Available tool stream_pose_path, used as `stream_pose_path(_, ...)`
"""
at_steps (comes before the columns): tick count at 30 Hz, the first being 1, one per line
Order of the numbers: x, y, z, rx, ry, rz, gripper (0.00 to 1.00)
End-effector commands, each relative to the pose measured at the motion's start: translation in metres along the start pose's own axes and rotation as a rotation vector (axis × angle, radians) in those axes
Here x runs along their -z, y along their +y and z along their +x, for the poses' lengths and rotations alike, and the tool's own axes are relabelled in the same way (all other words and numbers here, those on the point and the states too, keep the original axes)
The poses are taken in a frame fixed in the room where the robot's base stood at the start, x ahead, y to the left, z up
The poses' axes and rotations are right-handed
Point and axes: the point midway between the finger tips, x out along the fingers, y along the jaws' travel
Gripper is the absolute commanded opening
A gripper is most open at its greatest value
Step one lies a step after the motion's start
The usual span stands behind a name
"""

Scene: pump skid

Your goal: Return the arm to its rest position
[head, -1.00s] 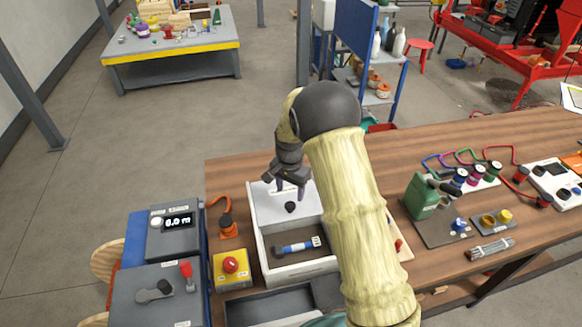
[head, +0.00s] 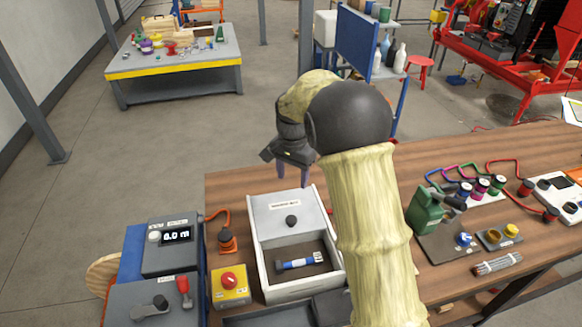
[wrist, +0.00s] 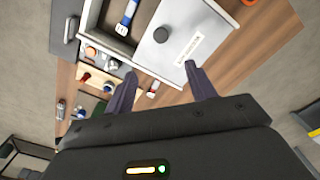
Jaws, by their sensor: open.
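My gripper (head: 293,174) is in the air above the far end of the white box, near the wooden bench's far edge. Its two purple fingers are apart with nothing between them; they also show in the wrist view (wrist: 158,84). My pale arm with its dark joint rises across the middle of the head view and hides part of the bench. The white box (head: 256,268) has a labelled lid panel (head: 272,218) with a black knob (head: 291,221). A blue and white tool (head: 297,263) lies in its open compartment.
A control box with a display (head: 171,245) and a yellow box with a red button (head: 230,286) are at left. A green pump (head: 424,211) and coloured cables (head: 470,178) are at right. Open floor lies beyond the bench, before a grey table (head: 175,62).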

Motion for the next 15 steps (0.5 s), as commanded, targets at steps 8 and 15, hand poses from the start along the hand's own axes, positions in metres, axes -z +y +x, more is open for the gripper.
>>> stream_pose_path(8, -0.002, 0.008, -0.001, 0.005, 0.003, -0.016, 0.56)
stream_pose_path(15, -0.016, 0.065, -0.008, 0.041, 0.042, -0.141, 0.56)
